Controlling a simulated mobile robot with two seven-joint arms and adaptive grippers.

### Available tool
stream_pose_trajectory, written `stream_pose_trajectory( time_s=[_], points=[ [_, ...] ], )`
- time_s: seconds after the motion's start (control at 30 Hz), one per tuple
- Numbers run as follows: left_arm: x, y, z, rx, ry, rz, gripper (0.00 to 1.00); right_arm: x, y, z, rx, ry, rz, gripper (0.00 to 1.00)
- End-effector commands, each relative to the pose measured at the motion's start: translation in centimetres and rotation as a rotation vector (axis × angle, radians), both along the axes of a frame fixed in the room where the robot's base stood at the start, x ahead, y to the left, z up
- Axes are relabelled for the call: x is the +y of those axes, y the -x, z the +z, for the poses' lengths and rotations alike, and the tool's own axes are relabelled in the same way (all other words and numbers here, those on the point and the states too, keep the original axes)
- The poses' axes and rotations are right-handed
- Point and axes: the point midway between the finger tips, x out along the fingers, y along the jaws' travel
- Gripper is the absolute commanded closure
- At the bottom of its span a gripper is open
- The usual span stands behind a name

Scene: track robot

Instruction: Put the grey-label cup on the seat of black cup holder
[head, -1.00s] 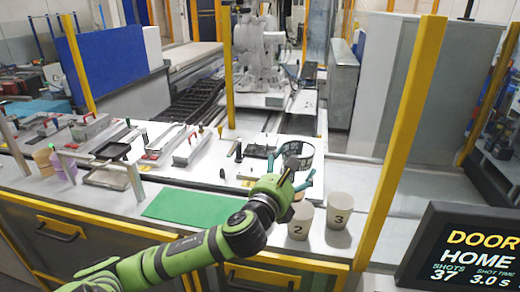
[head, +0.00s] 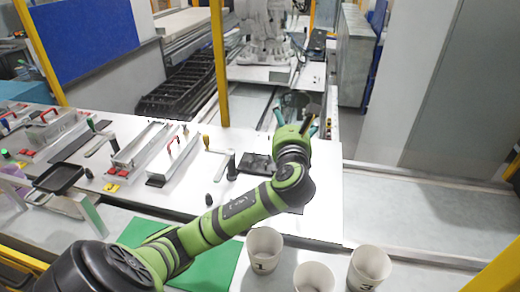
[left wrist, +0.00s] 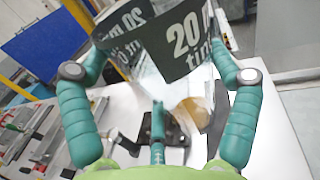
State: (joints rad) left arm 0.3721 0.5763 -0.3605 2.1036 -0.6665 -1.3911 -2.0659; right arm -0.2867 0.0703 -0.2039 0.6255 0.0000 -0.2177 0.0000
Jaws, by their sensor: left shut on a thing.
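My left gripper (head: 297,122) is above the far right part of the white board in the head view. It is shut on a clear cup (head: 300,101) with a dark grey label. In the left wrist view the cup (left wrist: 175,42) sits between the teal fingers, and its label shows a large white "20". The fingers partly cover its sides. A flat black piece (head: 256,164), perhaps the black cup holder, lies on the board to the left of and nearer than the gripper. I cannot make out its seat. My right gripper is not in view.
Three pale cups, marked 1 (head: 264,248), unreadable (head: 314,278) and 3 (head: 369,268), stand at the front. A black upright knob (head: 231,165) stands beside the flat black piece. A yellow post (head: 219,65) rises behind the board. A green mat (head: 205,262) lies in front.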

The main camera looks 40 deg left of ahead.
Motion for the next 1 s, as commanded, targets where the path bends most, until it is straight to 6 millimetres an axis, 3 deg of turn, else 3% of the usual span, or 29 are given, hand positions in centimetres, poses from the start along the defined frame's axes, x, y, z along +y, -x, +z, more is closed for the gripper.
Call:
stream_pose_trajectory(
  time_s=[0.27,0.5,0.67,1.0],
  points=[
    [5.6,0.2,-3.1,0.010,-0.007,0.007,0.46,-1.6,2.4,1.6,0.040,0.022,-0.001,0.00],
    [10.2,0.2,-5.9,0.005,-0.004,0.004,0.46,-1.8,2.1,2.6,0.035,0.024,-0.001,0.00],
    [11.3,0.2,-6.8,0.001,-0.002,0.001,0.46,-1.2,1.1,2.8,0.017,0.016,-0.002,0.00],
    [11.4,0.2,-10.7,0.002,-0.001,0.000,0.46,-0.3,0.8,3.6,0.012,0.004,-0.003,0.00]
  ],
)
